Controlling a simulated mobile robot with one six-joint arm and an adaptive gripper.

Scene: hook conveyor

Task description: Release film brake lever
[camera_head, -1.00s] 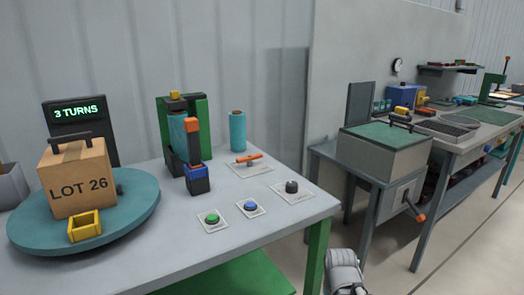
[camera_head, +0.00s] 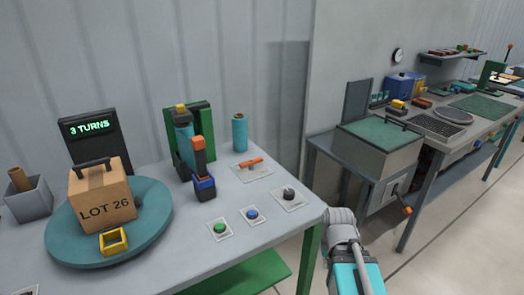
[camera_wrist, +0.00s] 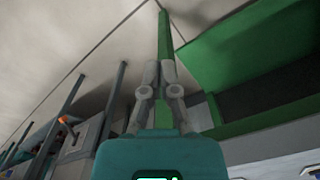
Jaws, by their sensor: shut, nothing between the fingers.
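A film stand (camera_head: 203,130) with a green back plate holds a teal film roll (camera_head: 184,135) on the table. In front of it, an upright lever with an orange grip (camera_head: 198,158) rises from a black and blue base. A second orange lever (camera_head: 251,161) lies on a pale plate to the right. I cannot tell from the frames which one is the film brake lever. My gripper (camera_wrist: 159,68) is shut and empty in the wrist view, with a green table leg (camera_wrist: 165,35) behind it. My arm shows at the table's right end, away from both levers.
A turntable (camera_head: 62,240) carries a LOT 26 box (camera_head: 105,205) and a yellow block (camera_head: 113,240). Green, blue and black knobs (camera_head: 252,215) sit near the table's front edge. A spare teal roll (camera_head: 240,132) stands behind. A second bench (camera_head: 378,150) stands right, across a floor gap.

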